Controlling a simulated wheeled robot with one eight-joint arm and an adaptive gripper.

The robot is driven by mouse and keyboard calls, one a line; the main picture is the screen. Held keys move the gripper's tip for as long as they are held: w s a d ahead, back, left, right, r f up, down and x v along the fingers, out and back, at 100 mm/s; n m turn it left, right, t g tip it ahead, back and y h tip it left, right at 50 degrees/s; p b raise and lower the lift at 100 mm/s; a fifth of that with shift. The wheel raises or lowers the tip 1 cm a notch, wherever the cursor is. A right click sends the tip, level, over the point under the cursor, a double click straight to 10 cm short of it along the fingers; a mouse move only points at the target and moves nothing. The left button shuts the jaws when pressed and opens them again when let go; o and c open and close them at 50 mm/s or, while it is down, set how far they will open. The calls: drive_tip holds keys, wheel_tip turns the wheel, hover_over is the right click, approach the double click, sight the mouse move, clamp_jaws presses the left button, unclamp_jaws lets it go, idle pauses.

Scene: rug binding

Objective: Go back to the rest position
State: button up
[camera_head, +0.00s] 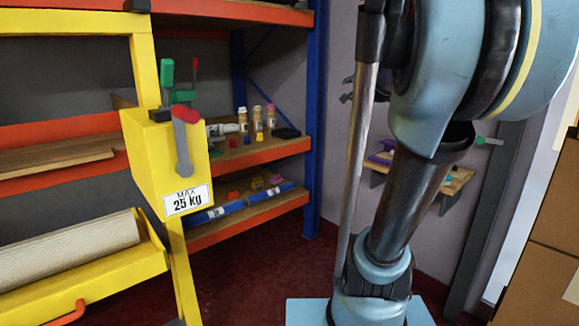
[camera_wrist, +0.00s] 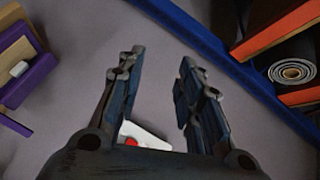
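My gripper (camera_wrist: 158,85) shows in the wrist view with its two fingers spread apart and nothing between the fingertips. A small white thing with a red spot (camera_wrist: 145,137) shows beyond the finger bases; I cannot tell what it is.
A yellow frame with a "MAX 25 kg" box (camera_head: 150,165) and a rolled beige rug (camera_head: 65,252) stands at the left. Shelves (camera_head: 255,156) with a blue post (camera_head: 316,120) hold bottles. A small wall shelf (camera_head: 450,182) is behind my arm. Brown boxes (camera_head: 545,230) are at the right.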

drive_tip(key=s+a+f+n+g+y, duration=0.1)
drive_tip(key=s+a+f+n+g, duration=0.25)
drive_tip(key=s+f, duration=0.5)
drive_tip(key=s+a+f+n+g+y, duration=0.25)
drive_tip(key=s+a+f+n, duration=0.3)
drive_tip(key=f, duration=0.65)
drive_tip(key=s+d+f+n+g+h, duration=0.2)
drive_tip(key=s+f+g, duration=0.2)
drive_tip(key=s+f, duration=0.5)
drive_tip(key=s+d+f+n+g+h, duration=0.2)
drive_tip(key=s+d+f+g, duration=0.1)
drive_tip(key=s+f, duration=0.6)
drive_tip(key=s, duration=0.3)
drive_tip(key=shift+s+f+g+h, duration=0.2)
drive_tip(key=shift+f+g+h, duration=0.05)
drive_tip(key=shift+g+h, duration=0.15)
drive_tip(key=shift+w+f, duration=0.2)
drive_tip(key=shift+w, duration=0.25)
drive_tip(key=shift+c, duration=0.5)
